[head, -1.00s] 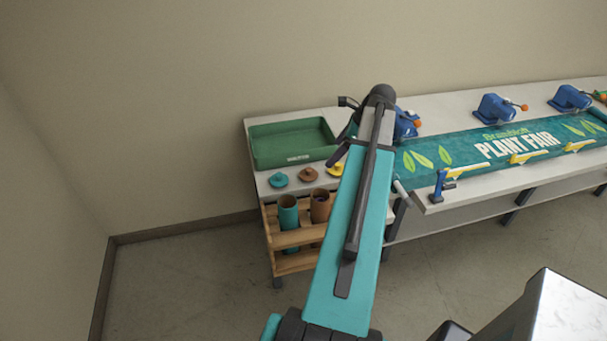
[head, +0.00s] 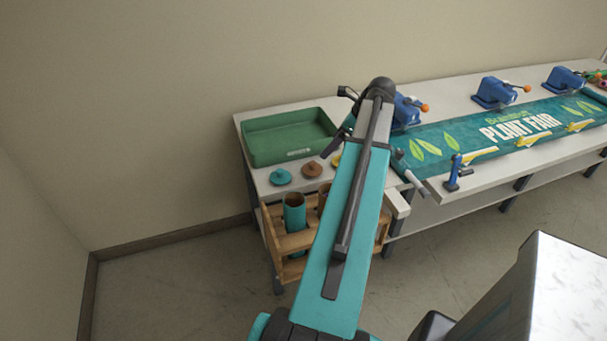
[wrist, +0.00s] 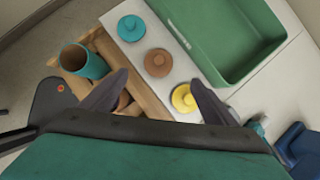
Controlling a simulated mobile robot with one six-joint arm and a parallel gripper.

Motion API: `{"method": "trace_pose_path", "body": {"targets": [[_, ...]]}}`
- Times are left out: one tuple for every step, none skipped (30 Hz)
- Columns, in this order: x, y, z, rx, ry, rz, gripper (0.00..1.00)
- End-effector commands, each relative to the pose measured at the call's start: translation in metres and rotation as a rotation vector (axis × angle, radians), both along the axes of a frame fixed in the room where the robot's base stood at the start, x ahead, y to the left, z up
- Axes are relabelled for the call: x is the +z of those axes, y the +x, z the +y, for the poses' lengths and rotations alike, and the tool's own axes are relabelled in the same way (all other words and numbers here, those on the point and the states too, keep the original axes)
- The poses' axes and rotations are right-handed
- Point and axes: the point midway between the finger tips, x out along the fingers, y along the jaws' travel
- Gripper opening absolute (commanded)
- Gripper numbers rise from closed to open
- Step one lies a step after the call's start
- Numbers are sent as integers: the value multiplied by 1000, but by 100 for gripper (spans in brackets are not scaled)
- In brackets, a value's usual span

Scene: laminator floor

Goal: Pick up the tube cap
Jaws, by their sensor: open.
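Three round tube caps with knobs lie in a row on the white bench top: a teal cap (head: 281,177), a brown cap (head: 312,170) and a yellow cap (head: 336,160) partly hidden by my arm. The wrist view shows the teal cap (wrist: 131,28), the brown cap (wrist: 158,62) and the yellow cap (wrist: 184,98) whole or nearly whole. My gripper (wrist: 158,78) is open and empty, its dark fingers spread. The brown cap shows between the fingertips and the yellow cap beside the right finger. I see no contact with any cap.
A green tray (head: 290,154) stands behind the caps. A wooden rack (head: 297,240) in front holds a teal tube (head: 294,212) and a brown one. A Plant Fair banner (head: 480,132), blue clamps (head: 494,92) and a blue tool (head: 455,172) occupy the bench to the right.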

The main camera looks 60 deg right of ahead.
Motion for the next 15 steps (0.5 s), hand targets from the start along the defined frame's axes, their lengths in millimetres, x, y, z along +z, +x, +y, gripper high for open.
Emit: {"method": "trace_pose_path", "body": {"targets": [[-4,0,0,0,0,0,81],[-4,0,0,0,0,0,81],[-4,1,1,1,0,0,81],[-4,1,1,2,0,0,81],[-4,2,1,2,0,0,81],[-3,3,2,4,0,0,81],[-3,3,2,4,0,0,81],[-3,4,2,6,0,0,81],[-3,4,3,7,0,0,81],[-3,5,3,8,0,0,81],[-3,5,4,8,0,0,81],[-3,6,4,9,0,0,81],[-3,6,4,9,0,0,81],[-4,7,5,10,0,0,81],[-4,7,5,12,0,0,81]]}}
